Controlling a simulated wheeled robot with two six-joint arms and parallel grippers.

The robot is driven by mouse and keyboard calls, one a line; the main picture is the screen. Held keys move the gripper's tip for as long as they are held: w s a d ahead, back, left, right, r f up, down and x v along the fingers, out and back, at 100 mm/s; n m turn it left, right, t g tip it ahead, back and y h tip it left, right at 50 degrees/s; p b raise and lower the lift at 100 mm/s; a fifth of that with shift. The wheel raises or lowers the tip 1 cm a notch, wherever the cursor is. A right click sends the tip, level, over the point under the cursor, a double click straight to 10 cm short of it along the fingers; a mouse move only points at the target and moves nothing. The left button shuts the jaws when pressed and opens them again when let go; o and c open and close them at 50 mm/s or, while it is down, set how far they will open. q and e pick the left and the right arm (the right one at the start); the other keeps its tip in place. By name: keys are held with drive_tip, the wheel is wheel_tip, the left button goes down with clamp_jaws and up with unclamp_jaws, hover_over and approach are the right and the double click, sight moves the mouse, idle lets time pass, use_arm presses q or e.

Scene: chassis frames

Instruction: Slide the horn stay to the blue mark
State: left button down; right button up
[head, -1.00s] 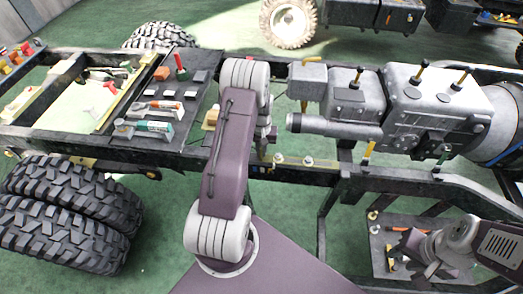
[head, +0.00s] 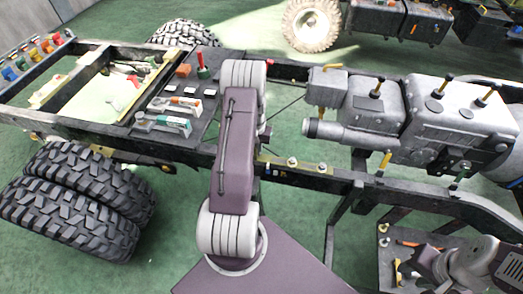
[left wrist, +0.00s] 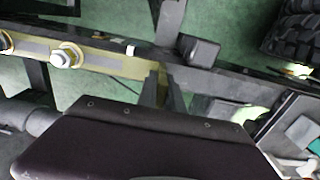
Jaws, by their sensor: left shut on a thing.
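A dark bracket that looks like the horn stay (left wrist: 166,20) stands at the black chassis rail in the left wrist view. My left gripper (left wrist: 163,88) has its fingers close together at the rail, shut on what seems to be this stay; the grip itself is partly hidden. In the head view my purple left arm hides that gripper and the stay.
Bolts (head: 293,161) sit on the rail to the right of the arm; one bolt (left wrist: 62,58) also shows in the left wrist view. A grey engine and gearbox (head: 440,110) stand at the right. A dark tool tray (head: 190,95) and large tyres (head: 75,200) are at the left.

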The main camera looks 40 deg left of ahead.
use_arm(q)
drive_tip(key=shift+w, duration=0.1)
drive_tip(key=c, duration=1.5)
unclamp_jaws()
wheel_tip(320, 180, up, 9)
drive_tip(key=shift+r, duration=0.1)
